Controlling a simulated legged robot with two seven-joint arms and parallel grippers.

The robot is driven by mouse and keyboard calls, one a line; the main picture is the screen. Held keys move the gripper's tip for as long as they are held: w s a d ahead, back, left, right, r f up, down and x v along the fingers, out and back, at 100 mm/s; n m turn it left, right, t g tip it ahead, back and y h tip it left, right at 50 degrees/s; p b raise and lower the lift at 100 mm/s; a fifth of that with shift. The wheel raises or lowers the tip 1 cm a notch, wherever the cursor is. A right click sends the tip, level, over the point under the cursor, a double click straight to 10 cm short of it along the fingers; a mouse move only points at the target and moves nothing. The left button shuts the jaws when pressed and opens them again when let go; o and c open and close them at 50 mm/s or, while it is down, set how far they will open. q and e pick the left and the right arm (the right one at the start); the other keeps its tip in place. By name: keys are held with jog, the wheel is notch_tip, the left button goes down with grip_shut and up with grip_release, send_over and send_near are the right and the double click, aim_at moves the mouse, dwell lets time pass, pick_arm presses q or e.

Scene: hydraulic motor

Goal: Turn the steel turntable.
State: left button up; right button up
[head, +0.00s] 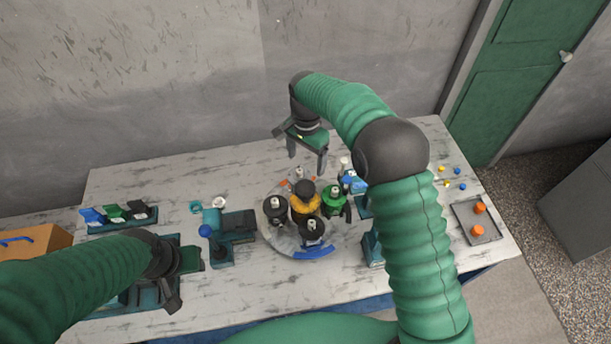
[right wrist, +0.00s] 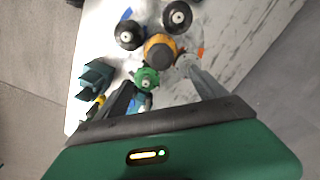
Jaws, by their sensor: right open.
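The steel turntable (head: 281,242) is a round grey disc near the middle of the table in the head view. It carries several black-topped spools, a yellow-and-black part (head: 305,203) at its centre and a green part (head: 334,201) at its right. A blue curved piece (head: 314,253) lies along its front rim. My right gripper (head: 307,162) is open and empty, above the turntable's far edge. In the right wrist view its fingers (right wrist: 160,80) are spread, with the green part (right wrist: 147,78) and yellow part (right wrist: 159,48) beyond. My left gripper (head: 184,278) is at the table's front left; its jaws are unclear.
A teal fixture with a blue knob (head: 206,231) stands left of the turntable. A rack of coloured parts (head: 120,215) is at the back left. A tray (head: 464,222) with orange pieces is at the right. My right arm hides part of the table's right side.

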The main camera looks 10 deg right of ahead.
aim_at(305, 186)
jog(key=f+p, duration=0.1)
jog(key=f, duration=0.3)
jog(key=f+p, duration=0.1)
jog(key=f, duration=0.3)
jog(key=f+p, duration=0.2)
jog(key=f, duration=0.3)
jog(key=shift+a, duration=0.25)
jog(key=shift+d+f, duration=0.15)
jog(key=shift+c, duration=0.4)
jog(key=c, duration=0.7)
grip_shut()
